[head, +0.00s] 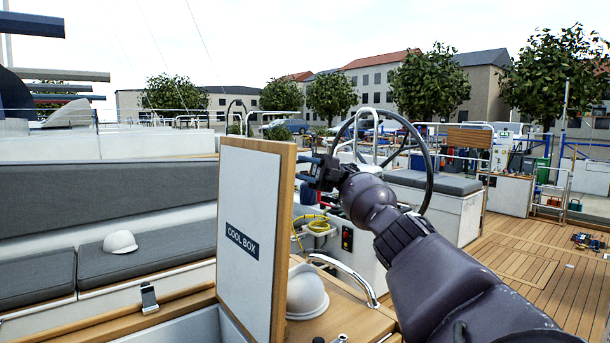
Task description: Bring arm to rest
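My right arm comes in from the lower right, and its dark gripper (306,171) is just right of the edge of the raised cool box lid (250,205). Its two fingers point left toward the lid's wooden edge and show a gap between them, with nothing seen held. I cannot tell whether the fingertips touch the lid. The lid stands upright, white with a wooden rim and a "COOL BOX" label. The cool box opening (190,328) shows only in part below it. My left gripper is out of view.
A white helmet (308,293) sits behind the lid by a curved metal handrail (345,277). Another white helmet (120,242) lies on the grey left bench cushion (150,262). A steering wheel (428,160) stands beyond my gripper. Open wooden deck (520,262) lies right.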

